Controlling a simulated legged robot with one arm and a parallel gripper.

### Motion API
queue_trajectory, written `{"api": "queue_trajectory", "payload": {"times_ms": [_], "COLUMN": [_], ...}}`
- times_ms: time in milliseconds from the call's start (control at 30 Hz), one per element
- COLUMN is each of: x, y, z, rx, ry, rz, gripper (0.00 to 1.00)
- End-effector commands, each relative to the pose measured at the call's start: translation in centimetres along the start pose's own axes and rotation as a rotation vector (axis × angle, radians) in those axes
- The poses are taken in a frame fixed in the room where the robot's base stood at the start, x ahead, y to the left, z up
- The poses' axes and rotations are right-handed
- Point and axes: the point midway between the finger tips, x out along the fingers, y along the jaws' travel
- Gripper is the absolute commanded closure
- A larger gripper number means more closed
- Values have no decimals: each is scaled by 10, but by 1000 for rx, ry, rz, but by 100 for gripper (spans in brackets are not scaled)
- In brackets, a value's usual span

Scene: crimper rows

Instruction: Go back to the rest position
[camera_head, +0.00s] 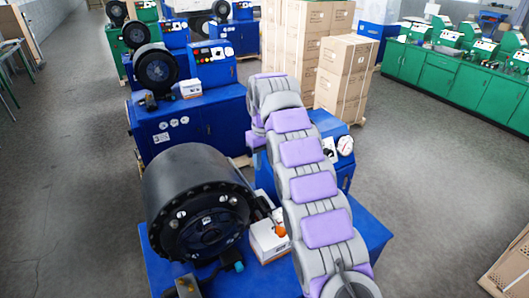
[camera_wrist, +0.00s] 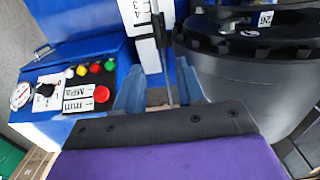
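My gripper (camera_wrist: 160,92) shows in the wrist view with two blue fingers apart over a blue machine top. I see nothing clearly held between them, though a thin dark rod and a white ruler scale (camera_wrist: 148,40) lie behind the gap. In the head view my purple and grey arm reaches up from the bottom, bends over at its far end, and hides the gripper. The black round crimper head (camera_head: 195,205) is left of my arm, and it fills the right of the wrist view (camera_wrist: 255,65).
A control panel (camera_wrist: 85,85) with coloured buttons and a gauge is close at left in the wrist view. A white box (camera_head: 268,240) sits between crimper and arm. More blue crimpers (camera_head: 190,120) and stacked cartons (camera_head: 345,75) stand behind.

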Motion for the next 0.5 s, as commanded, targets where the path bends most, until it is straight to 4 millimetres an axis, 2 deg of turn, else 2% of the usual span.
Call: {"api": "queue_trajectory", "payload": {"times_ms": [167,267,367,500], "x": [0,-2,-4,-6], "y": [0,4,10,19], "z": [2,12,29,64], "rx": [5,25,61,121], "ry": [-1,-6,-13,-31], "rz": [2,5,10,14], "gripper": [62,62,62,62]}}
